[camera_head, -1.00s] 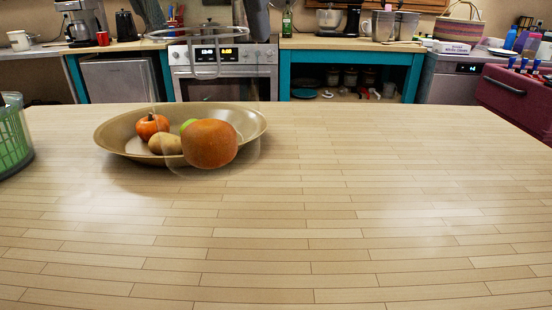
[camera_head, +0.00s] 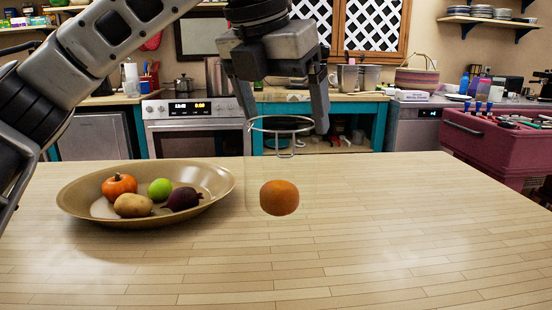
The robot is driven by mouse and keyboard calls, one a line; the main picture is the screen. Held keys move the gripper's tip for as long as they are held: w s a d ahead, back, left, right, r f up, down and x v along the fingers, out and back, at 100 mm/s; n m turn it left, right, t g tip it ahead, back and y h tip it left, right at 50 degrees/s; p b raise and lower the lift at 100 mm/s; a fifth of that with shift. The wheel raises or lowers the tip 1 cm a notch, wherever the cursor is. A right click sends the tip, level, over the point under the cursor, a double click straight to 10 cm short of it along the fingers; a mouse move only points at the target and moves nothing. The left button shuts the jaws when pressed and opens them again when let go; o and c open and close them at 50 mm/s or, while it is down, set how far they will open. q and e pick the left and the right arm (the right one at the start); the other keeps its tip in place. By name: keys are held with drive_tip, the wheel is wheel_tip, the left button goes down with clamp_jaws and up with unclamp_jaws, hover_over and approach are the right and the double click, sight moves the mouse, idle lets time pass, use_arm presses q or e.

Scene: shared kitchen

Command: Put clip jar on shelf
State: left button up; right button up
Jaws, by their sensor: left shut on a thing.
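The clip jar (camera_head: 279,168) is clear glass with a metal wire ring and clasp near its top. A round orange fruit (camera_head: 279,198) shows through its lower part and appears to be inside it. My left gripper (camera_head: 284,120) reaches in from the upper left, points down, and is shut on the jar's top. The jar looks upright; its faint glass makes it hard to tell whether its base touches the wooden counter. A wall shelf (camera_head: 483,20) with stacked plates is at the upper right. My right gripper is not in view.
A wide bowl (camera_head: 75,205) with a pumpkin, a lime, a potato and a dark vegetable stands left of the jar. A maroon tool chest (camera_head: 475,150) is at the right. The near counter and its right side are clear. A stove (camera_head: 190,133) stands behind.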

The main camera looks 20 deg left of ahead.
use_arm(q)
drive_tip(key=w+f, duration=0.1)
drive_tip(key=f, duration=0.1)
drive_tip(key=w+a+f, duration=0.1)
drive_tip(key=w+f, duration=0.1)
drive_tip(key=f, duration=0.1)
drive_tip(key=w+a+f, duration=0.1)
drive_tip(key=f, duration=0.1)
drive_tip(key=shift+w+f+b, duration=0.25)
drive_tip(key=shift+f+b, duration=0.05)
drive_tip(key=shift+f, duration=0.1)
drive_tip(key=shift+d+f, duration=0.1)
drive_tip(key=shift+f, duration=0.4)
drive_tip(key=shift+f, duration=0.15)
drive_tip(key=o, duration=1.5)
